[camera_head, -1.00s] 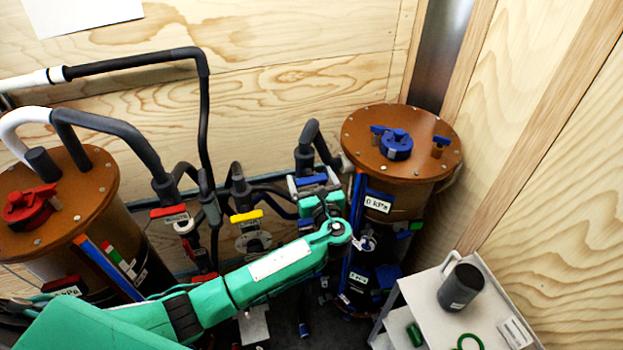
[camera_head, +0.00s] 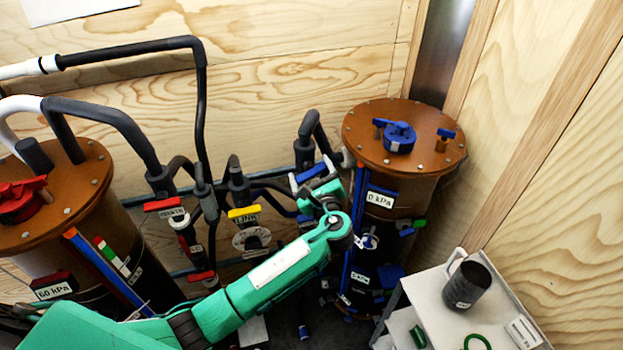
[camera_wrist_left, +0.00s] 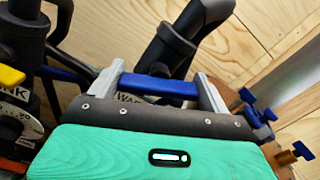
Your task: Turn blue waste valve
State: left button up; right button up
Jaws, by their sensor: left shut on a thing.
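The blue waste valve handle (camera_head: 311,172) sits on the grey pipework just left of the right-hand brown tank. Its bar slants, with the right end higher in the head view. My left gripper (camera_head: 312,177) is shut on this handle, with one finger at each end of the bar. In the left wrist view the blue handle (camera_wrist_left: 158,87) spans between the two grey fingers of the left gripper (camera_wrist_left: 156,85). A label behind the bar is partly hidden by the gripper. The right gripper is not in view.
A yellow valve handle (camera_head: 244,212) and a red one (camera_head: 165,204) are to the left. The right tank (camera_head: 440,160) with blue fittings stands close to my gripper. A white cart (camera_head: 430,295) with a dark mug (camera_head: 467,285) is at lower right.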

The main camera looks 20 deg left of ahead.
pick_arm(q)
jog(key=n+b, duration=0.6)
jog(key=f+n+b, duration=0.1)
jog(key=n+b, duration=0.2)
jog(key=shift+s, duration=0.1)
jog(key=n+b, duration=0.4)
jog(key=shift+a+r, duration=0.1)
jog(key=shift+r, duration=0.05)
dwell(0.4)
jog(key=o, duration=0.9)
jog(key=shift+o, duration=0.2)
jog(key=shift+r, duration=0.1)
